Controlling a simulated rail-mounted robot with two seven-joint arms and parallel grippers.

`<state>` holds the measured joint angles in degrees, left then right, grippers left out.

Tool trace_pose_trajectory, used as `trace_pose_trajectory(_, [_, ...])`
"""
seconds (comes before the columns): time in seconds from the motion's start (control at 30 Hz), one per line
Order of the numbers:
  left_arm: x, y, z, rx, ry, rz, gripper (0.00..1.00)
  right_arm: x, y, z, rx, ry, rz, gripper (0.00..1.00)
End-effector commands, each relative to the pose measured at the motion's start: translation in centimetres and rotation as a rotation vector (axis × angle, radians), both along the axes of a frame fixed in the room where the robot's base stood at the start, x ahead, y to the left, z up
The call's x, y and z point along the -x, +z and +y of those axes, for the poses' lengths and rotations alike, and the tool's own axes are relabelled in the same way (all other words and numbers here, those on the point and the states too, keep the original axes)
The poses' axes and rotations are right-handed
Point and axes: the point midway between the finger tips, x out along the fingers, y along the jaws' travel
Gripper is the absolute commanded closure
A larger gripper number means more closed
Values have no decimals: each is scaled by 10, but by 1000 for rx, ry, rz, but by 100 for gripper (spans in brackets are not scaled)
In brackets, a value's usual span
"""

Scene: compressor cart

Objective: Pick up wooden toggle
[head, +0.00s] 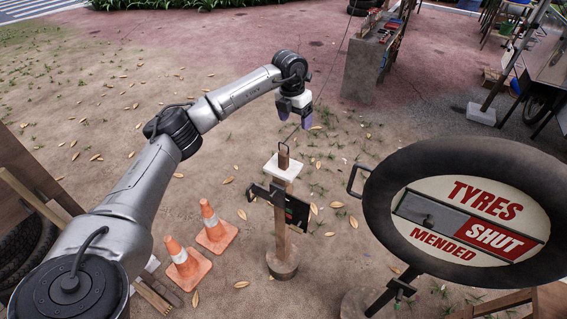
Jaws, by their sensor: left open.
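A small wooden piece (284,161), which looks like the wooden toggle, shows upright above a white block at the top of a wooden post (281,232). A dark loop tops it, and a thin dark line runs from there up and right. I cannot tell whether it hangs from that line or rests on the block. My left gripper (295,113) points down above and slightly right of the wooden piece, apart from it. Its fingers are open, with nothing seen between them. My right gripper is not in view.
A dark box (297,212) and bracket are fixed to the post. Two orange cones (214,227) stand left of it. A round tyre sign (480,165) with a side handle (357,181) stands close on the right. A grey block (361,68) stands behind. Leaf-strewn ground is open at left.

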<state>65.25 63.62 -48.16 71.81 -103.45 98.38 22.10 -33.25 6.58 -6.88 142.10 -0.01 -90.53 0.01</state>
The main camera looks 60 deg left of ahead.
Motion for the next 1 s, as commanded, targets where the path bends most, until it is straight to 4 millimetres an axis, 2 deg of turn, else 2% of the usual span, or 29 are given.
trace_pose_trajectory(0.1, [15, -2, 18, -40, 43, 74, 23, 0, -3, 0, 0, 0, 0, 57])
trace_pose_trajectory(0.2, [21, -11, 24, -57, 59, 105, 23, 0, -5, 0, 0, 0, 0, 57])
trace_pose_trajectory(0.6, [22, -73, 25, -58, 62, 111, 23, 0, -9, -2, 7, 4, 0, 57])
trace_pose_trajectory(0.87, [22, -87, 25, -57, 62, 109, 23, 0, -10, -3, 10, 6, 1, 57])
trace_pose_trajectory(1.0, [24, -101, 26, -57, 62, 111, 23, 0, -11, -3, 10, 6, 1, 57])
